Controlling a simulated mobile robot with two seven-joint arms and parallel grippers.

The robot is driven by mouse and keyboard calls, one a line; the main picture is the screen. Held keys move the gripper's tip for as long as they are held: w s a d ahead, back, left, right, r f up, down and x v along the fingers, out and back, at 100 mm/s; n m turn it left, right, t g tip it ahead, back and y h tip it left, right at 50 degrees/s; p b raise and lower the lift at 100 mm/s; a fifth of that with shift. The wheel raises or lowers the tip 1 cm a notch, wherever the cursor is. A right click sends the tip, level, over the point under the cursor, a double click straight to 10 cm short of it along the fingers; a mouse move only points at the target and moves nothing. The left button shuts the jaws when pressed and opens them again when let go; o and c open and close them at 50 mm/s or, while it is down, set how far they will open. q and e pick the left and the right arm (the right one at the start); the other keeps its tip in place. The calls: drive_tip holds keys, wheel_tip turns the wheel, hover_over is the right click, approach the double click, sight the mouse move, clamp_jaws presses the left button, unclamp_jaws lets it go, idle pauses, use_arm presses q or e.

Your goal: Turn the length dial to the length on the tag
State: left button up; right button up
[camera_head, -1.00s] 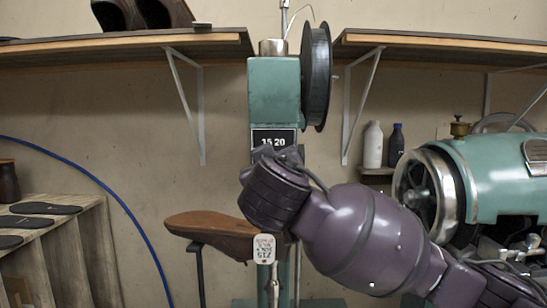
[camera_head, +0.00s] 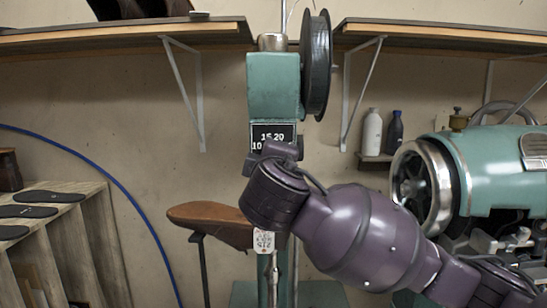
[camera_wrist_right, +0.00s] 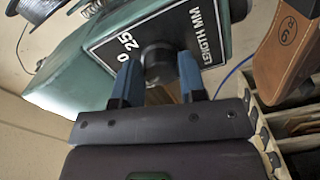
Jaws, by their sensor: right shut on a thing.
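The length dial's black knob (camera_wrist_right: 157,62) sits on a black plate (camera_wrist_right: 118,48) with white lettering, partly readable as "LENGTH MM" and "25". In the head view the plate (camera_head: 273,134) shows 15, 20 and 10. My right gripper (camera_wrist_right: 157,75) is shut on the knob, with one blue finger on either side. In the head view my right wrist hides the knob, so its pointer setting cannot be seen. A white tag (camera_head: 263,241) with dark writing hangs low in front of the machine column; I cannot read it surely. My left gripper is not in view.
The green stitcher head (camera_head: 273,85) carries a black spool (camera_head: 316,65). A brown shoe form (camera_head: 210,222) stands left of the column. A rack (camera_head: 90,235) with dark soles is at left; another green machine (camera_head: 495,170) is at right. Wooden shelves (camera_head: 120,38) run above.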

drive_tip(key=shift+n, duration=0.6)
drive_tip(key=o, duration=0.9)
drive_tip(key=shift+s, duration=0.1)
drive_tip(key=s+b, duration=0.2)
drive_tip(key=s, duration=0.8)
drive_tip(key=shift+s, duration=0.35)
